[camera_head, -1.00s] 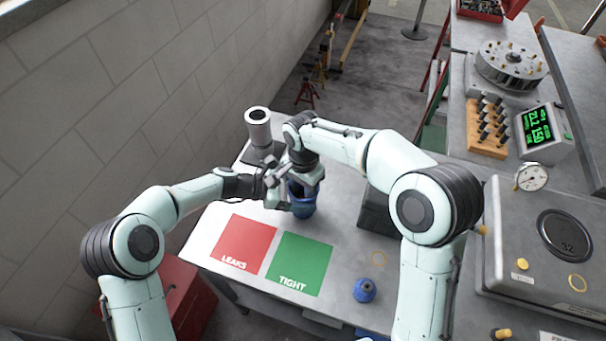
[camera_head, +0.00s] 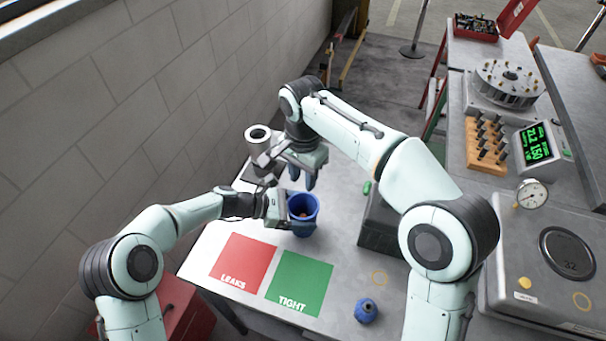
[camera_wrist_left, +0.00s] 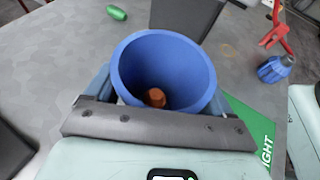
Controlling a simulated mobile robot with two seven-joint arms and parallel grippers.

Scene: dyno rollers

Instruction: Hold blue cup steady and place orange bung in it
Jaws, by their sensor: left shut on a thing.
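The blue cup (camera_head: 304,218) stands upright on the grey bench. It also shows from above in the left wrist view (camera_wrist_left: 165,75).
A red LEAKS square (camera_head: 243,262) and a green TIGHT square (camera_head: 300,283) lie in front of the cup. A dark block (camera_head: 381,226) stands to the right. A blue fitting (camera_head: 366,310) lies front right, and a green piece (camera_wrist_left: 117,13) lies beyond the block.

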